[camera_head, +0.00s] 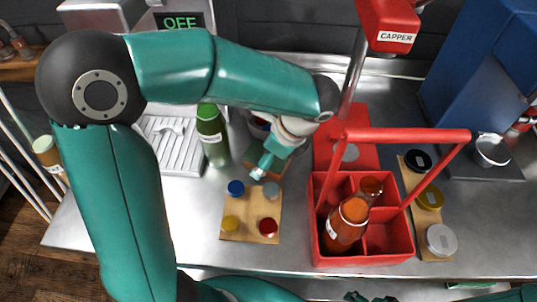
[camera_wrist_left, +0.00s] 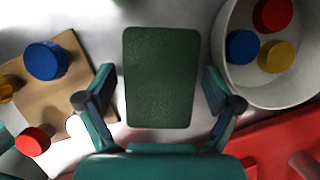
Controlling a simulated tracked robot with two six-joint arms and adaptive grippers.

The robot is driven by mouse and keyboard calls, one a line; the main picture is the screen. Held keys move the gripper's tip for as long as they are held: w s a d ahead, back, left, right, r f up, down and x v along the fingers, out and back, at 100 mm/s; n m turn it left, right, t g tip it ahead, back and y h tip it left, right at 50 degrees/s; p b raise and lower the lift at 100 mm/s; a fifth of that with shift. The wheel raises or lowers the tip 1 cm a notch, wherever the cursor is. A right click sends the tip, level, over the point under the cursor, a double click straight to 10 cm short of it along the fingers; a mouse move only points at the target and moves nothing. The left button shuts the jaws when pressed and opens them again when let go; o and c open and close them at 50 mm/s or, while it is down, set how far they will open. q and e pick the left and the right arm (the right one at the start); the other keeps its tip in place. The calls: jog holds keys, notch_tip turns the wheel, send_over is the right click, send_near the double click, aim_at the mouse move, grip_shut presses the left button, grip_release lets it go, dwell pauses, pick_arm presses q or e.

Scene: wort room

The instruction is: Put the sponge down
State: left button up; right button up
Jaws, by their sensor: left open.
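The sponge (camera_wrist_left: 162,77) is a dark green rounded rectangle in the left wrist view. It lies between the two fingers of my left gripper (camera_wrist_left: 158,103), with a gap visible on each side. In the head view my left gripper (camera_head: 265,167) points down over the counter, behind the wooden cap board, and mostly hides the sponge. The left gripper is open. A small part of my right gripper appears at the bottom edge of the head view, too cut off to read its jaws.
The cap board (camera_head: 250,207) is in front of my left gripper. A white bowl of caps (camera_wrist_left: 228,55) is beside the sponge. A red carrier (camera_head: 318,247) with bottles stands to the right. A green bottle (camera_head: 212,138) stands left. Counter left of the board is clear.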

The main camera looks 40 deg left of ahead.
pick_arm(q)
jog(key=p+v, duration=0.1)
jog(key=v, duration=1.1)
jog(key=shift+r, duration=0.1)
